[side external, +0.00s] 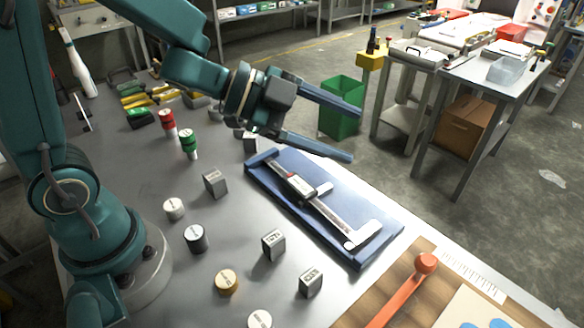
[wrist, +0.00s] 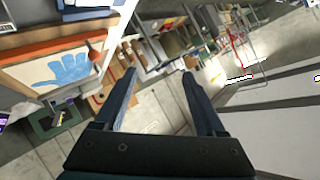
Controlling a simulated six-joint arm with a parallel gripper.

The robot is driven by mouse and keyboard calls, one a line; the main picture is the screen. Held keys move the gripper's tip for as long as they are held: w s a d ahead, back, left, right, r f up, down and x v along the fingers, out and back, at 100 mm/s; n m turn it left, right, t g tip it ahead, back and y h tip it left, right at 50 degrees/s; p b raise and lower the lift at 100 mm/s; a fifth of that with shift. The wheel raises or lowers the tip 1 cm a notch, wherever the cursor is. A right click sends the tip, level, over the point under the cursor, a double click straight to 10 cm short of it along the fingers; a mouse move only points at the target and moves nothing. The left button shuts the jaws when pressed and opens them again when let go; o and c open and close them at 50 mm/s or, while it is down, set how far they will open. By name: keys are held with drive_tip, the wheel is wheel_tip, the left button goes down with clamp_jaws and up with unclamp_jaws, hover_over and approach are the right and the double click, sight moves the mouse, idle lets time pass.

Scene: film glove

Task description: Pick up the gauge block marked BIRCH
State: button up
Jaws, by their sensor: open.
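Several small grey gauge blocks stand on the grey bench in the side view: one left of the blue board (side external: 215,183), one further forward (side external: 273,244), one nearer the front (side external: 311,282), and one partly hidden below my gripper (side external: 250,143). They have dark markings, but I cannot read which says BIRCH. My gripper (side external: 355,135) is open and empty, raised above the far end of the blue board and pointing right, away from the blocks. In the wrist view its two fingers (wrist: 158,74) are apart with nothing between them, and no gauge block is recognisable there.
A caliper (side external: 305,190) lies on the blue board (side external: 363,250). Several round weights, one of them dark (side external: 196,238) and one brass-coloured (side external: 227,281), stand among the blocks. Red (side external: 167,124) and green (side external: 189,142) cylinders stand behind. An orange-handled tool (side external: 405,288) lies at front right.

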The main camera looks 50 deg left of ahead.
sight(311, 276)
drive_tip(key=s+d+f+m+g+h, duration=0.1)
drive_tip(key=s+f+g, duration=0.2)
drive_tip(key=f, duration=0.1)
drive_tip(key=s+d+f+m+g+h, duration=0.1)
drive_tip(key=s+f+g, duration=0.2)
drive_tip(key=s+f, duration=0.1)
drive_tip(key=s+d+f+g+h, duration=0.1)
drive_tip(key=s+f+g, duration=0.3)
drive_tip(key=f, duration=0.1)
drive_tip(key=shift+s+d+m+h, duration=0.15)
drive_tip(key=shift+s+m+h, duration=0.1)
drive_tip(key=shift+m+h, duration=0.15)
drive_tip(key=shift+d+f, duration=0.15)
drive_tip(key=shift+f, duration=0.1)
drive_tip(key=shift+x, duration=2.35)
clamp_jaws()
